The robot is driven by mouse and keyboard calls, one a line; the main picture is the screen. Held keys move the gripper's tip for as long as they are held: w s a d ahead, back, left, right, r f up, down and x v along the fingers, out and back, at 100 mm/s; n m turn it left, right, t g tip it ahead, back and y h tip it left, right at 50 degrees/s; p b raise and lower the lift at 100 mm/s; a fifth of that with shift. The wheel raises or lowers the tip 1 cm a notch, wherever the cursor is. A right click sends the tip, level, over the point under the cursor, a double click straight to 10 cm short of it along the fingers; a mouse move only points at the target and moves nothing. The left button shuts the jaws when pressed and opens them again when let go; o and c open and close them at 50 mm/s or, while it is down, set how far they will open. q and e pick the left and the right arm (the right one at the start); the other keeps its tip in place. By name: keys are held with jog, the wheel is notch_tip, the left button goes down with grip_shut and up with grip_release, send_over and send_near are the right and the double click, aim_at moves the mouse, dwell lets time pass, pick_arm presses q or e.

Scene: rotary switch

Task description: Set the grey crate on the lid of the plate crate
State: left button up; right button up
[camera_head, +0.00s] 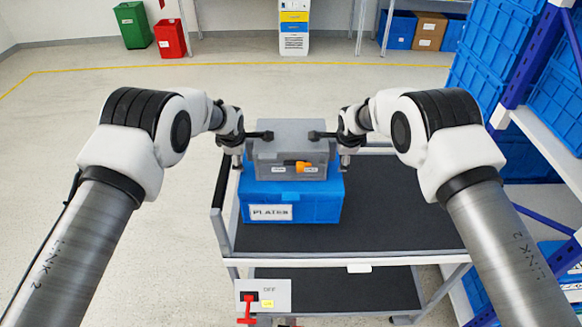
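The grey crate (284,158), with an orange latch and two small labels on its front, is level over the lid of the blue plate crate (315,211). I cannot tell whether it rests on the lid or hangs just above it. The plate crate carries a "PLATES" label and stands on the cart's upper deck. My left gripper (250,145) is at the grey crate's left side and my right gripper (333,145) at its right side. Both are close against the crate; their finger opening and any grip on it are not clear.
The cart's dark upper deck (400,212) is bare to the right of the crates. A grey switch box (274,291) with a red handle sits low in front. Blue shelving (530,90) with blue crates stands close on the right. Open floor lies left.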

jog(key=shift+s+r, duration=0.1)
jog(key=shift+r, duration=0.05)
pick_arm(q)
jog(key=v, duration=1.2)
pick_arm(e)
jog(key=v, duration=1.1)
jog(key=shift+s+r, duration=0.2)
jog(key=shift+r, duration=0.15)
pick_arm(q)
jog(key=shift+f, duration=0.1)
